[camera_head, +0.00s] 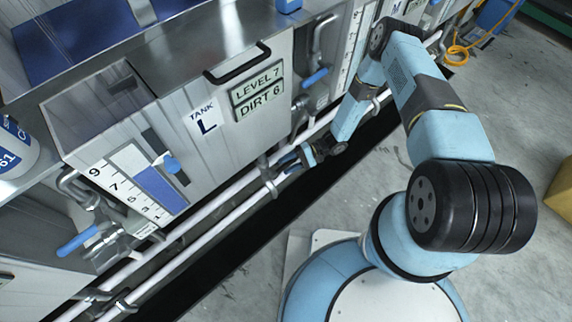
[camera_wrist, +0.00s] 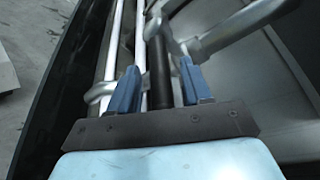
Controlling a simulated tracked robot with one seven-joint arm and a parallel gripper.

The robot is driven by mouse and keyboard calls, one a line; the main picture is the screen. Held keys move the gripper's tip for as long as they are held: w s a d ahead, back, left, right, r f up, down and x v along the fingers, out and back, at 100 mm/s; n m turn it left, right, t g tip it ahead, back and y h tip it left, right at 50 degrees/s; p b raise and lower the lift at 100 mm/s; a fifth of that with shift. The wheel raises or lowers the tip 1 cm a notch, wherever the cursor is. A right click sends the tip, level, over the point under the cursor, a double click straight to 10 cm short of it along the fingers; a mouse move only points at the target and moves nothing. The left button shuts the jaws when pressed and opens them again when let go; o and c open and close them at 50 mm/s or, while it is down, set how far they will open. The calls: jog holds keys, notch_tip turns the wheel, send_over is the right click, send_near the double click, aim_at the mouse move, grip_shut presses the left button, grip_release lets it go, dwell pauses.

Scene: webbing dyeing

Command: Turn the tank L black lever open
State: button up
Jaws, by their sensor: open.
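Tank L (camera_head: 238,138) is a steel tank with a white "TANK L" label and a sign reading LEVEL 7, DIRT 6. My gripper (camera_head: 284,160) is low in front of the tank, beside the white pipes. In the wrist view its two blue fingers (camera_wrist: 158,72) are open. A black bar, which looks like the black lever (camera_wrist: 159,50), runs between them. I cannot tell whether either finger touches it. In the head view I cannot make out the lever near my gripper.
White pipes (camera_head: 228,200) run along the tank's foot. Blue-handled valves stick out at the left (camera_head: 78,242) and right (camera_head: 315,78) of the tank. A level gauge (camera_head: 158,188) is on its front. Open grey floor (camera_head: 385,170) lies to the right.

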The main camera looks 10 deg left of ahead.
jog(key=shift+s+a, duration=0.15)
jog(key=shift+a, duration=0.05)
jog(key=shift+c, duration=0.4)
grip_shut()
